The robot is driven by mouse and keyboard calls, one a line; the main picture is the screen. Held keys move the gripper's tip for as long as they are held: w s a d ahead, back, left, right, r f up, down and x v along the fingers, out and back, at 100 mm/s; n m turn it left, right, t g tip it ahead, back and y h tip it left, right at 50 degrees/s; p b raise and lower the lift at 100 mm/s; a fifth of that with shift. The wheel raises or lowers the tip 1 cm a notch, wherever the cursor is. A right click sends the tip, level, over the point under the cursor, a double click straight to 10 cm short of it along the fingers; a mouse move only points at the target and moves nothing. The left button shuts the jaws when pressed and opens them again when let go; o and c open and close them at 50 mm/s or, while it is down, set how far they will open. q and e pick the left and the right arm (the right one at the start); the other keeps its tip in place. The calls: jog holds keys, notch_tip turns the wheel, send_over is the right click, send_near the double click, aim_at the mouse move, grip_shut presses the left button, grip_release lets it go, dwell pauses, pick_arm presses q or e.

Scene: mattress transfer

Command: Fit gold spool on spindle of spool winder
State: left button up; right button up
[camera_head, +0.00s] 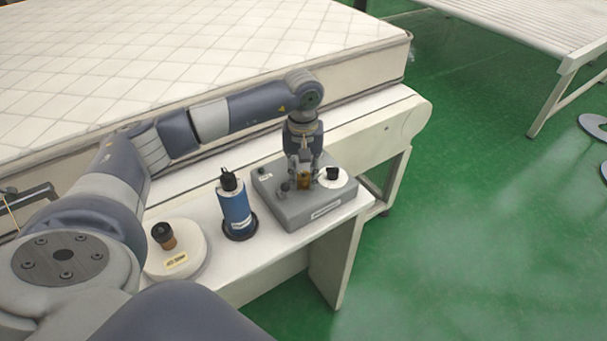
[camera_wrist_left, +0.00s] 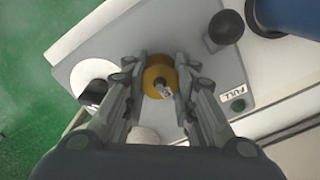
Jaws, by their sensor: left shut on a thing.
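The gold spool (camera_wrist_left: 152,84) sits between the two fingers of my left gripper (camera_wrist_left: 160,80), which are shut on it. In the left wrist view a light metal pin tip (camera_wrist_left: 164,90) shows at the spool's middle; how far the spool sits down on it cannot be told. The spool also shows small in the head view (camera_head: 305,181), over the grey spool winder (camera_head: 302,212). My left gripper (camera_head: 303,172) points down at the winder's top. My right gripper is not in view.
A blue cylinder (camera_head: 234,208) with a black top stands left of the winder. A round white stand (camera_head: 178,258) with a dark-capped brown spool is further left. A white disc with a black knob (camera_head: 332,174) is on the winder's right. A mattress (camera_head: 150,60) lies behind.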

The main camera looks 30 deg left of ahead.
aim_at(303, 173)
pick_arm(q)
jog(key=shift+f, duration=0.25)
jog(key=o, duration=1)
notch_tip(303, 173, up, 12)
jog(key=shift+a, duration=0.1)
